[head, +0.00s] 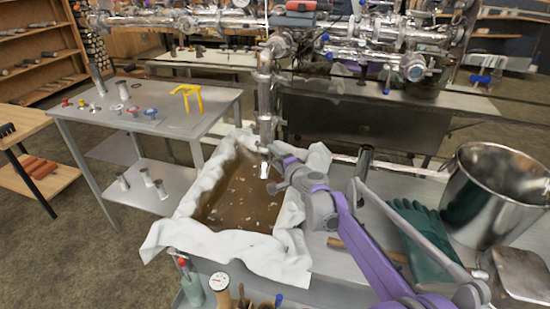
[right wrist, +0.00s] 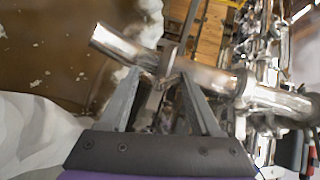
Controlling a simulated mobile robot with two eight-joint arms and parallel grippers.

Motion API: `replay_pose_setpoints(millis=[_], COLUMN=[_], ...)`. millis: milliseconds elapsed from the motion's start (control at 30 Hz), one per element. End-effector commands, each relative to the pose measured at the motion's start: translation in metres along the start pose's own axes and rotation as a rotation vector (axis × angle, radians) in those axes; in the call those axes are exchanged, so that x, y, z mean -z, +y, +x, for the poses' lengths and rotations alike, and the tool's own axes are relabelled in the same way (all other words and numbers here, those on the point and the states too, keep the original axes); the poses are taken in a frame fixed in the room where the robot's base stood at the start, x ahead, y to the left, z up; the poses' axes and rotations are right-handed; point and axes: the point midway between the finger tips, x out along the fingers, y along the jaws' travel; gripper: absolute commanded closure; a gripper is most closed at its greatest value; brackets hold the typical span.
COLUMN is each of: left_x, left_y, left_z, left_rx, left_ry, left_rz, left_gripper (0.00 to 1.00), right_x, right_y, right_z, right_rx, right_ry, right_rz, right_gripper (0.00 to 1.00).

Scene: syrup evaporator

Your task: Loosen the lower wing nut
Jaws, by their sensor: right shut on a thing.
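A shiny steel pipe (head: 267,100) runs down to an outlet over a cloth-lined basin (head: 180,240) of brown liquid. My right gripper (head: 274,162) reaches in from the lower right to the pipe's lower joint. In the right wrist view, the gripper's two grey fingers (right wrist: 162,88) close in on a small metal piece at the clamp joint (right wrist: 168,62) of the pipe. This piece appears to be the lower wing nut (right wrist: 152,103), partly hidden by the fingers. It is too small to make out in the head view. My left gripper is not in view.
A steel bucket (head: 495,195) and green gloves (head: 425,235) are on the right of the bench. A metal table (head: 150,115) with small coloured parts and a yellow stand (head: 187,97) is at the left. More pipework (head: 370,45) crosses the back.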

Motion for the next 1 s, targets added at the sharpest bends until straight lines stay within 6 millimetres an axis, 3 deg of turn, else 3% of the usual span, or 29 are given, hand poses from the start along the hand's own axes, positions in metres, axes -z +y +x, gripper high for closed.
replay_pose_setpoints(millis=[100, 1000], left_x=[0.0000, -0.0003], left_y=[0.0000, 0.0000], left_z=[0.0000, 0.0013], left_rx=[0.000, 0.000], left_ry=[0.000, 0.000], left_rz=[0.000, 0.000], left_gripper=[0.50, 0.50], right_x=[0.0001, -0.0026], right_y=[-0.0003, -0.0054], right_z=[-0.0001, 0.0012], right_rx=[0.000, -0.276], right_ry=[0.000, -0.007], right_rz=[0.000, -0.166], right_gripper=[0.92, 0.92])
